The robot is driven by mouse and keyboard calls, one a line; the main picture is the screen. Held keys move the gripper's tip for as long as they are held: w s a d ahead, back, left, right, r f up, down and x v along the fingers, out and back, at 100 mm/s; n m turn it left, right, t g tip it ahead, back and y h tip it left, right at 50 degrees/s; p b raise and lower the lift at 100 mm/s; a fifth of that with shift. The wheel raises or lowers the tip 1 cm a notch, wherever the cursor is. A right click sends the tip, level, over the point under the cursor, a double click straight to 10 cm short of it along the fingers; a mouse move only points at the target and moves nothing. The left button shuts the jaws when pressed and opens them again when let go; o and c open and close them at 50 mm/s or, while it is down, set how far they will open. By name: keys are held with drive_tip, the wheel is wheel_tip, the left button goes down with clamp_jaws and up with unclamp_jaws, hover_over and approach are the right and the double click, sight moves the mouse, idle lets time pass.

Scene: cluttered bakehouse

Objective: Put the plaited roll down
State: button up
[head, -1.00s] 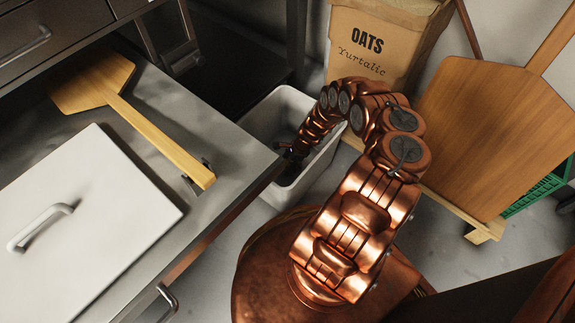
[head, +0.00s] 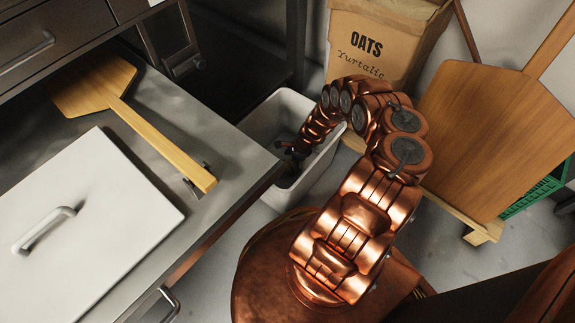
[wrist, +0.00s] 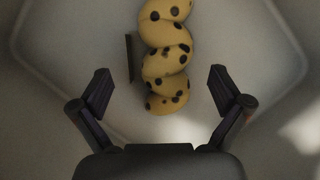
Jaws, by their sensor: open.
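The plaited roll (wrist: 165,55) is yellow with dark spots and shows in the wrist view. It lies on the pale floor of the grey bin, lengthwise away from me, its far end cut off by the picture's top edge. My gripper (wrist: 159,78) is open, one finger on each side of the roll's near part, with a visible gap on both sides. In the head view my gripper (head: 290,150) reaches down into the grey bin (head: 258,122). The roll is hidden there.
A metal counter (head: 222,135) with a white lidded box (head: 100,215) and a wooden peel (head: 150,135) stands left of the bin. An oats sack (head: 385,35) and a large wooden board (head: 490,135) stand behind and to the right. A small dark piece (wrist: 131,58) lies beside the roll.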

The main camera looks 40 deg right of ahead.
drive_tip(key=p+v, duration=0.4)
drive_tip(key=v, duration=0.6)
drive_tip(key=shift+r, duration=0.1)
